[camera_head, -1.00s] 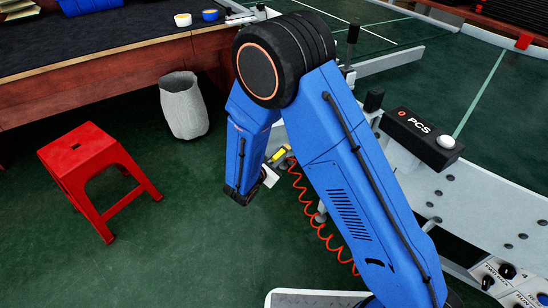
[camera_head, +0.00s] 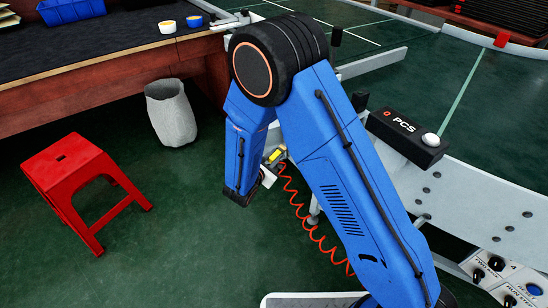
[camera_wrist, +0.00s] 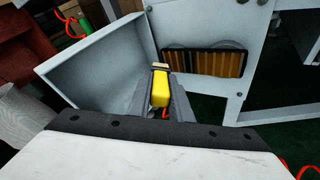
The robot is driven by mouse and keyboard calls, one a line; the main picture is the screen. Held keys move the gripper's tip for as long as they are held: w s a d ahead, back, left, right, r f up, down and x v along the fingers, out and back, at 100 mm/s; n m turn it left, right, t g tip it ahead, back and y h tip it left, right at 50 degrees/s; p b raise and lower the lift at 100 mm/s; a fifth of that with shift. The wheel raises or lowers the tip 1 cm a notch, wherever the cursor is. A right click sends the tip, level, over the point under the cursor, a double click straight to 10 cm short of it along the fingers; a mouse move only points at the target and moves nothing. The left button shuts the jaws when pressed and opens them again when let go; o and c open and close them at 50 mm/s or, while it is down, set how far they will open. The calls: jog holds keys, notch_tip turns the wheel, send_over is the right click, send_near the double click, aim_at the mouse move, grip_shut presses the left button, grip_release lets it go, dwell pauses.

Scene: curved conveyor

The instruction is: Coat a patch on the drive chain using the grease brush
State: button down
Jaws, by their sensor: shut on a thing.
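The grease brush shows in the wrist view as a yellow handle (camera_wrist: 160,92) with a pale tan end (camera_wrist: 160,66). My gripper (camera_wrist: 164,98) is shut on the yellow handle, its grey fingers on either side. The drive chain (camera_wrist: 203,66) appears as a row of brown-gold links in a dark rectangular opening, just right of and beyond the brush tip; I see no clear contact. In the head view the gripper is mostly hidden by my blue arm; a small yellow part (camera_head: 275,156) shows beside it.
A light grey flap or cover (camera_wrist: 92,65) stands left of the chain opening. A red coiled hose (camera_head: 318,225) hangs under the conveyor (camera_head: 465,196). A red stool (camera_head: 72,168) and a grey bin (camera_head: 170,112) stand on the green floor at left.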

jog(key=shift+w+d, duration=0.25)
jog(key=shift+d, duration=0.15)
dwell(0.3)
jog(key=s+d, duration=0.8)
jog(key=s, duration=0.4)
dwell(1.7)
jog(key=shift+w, duration=0.1)
jog(key=shift+w+a, duration=1.35)
jog(key=shift+w, duration=0.6)
jog(key=shift+w+a, duration=1.35)
jog(key=shift+w, duration=0.65)
jog(key=shift+w+a, duration=1.35)
jog(key=shift+w, duration=0.6)
jog(key=s+a, duration=0.3)
jog(key=a, duration=0.2)
jog(key=shift+s, duration=0.2)
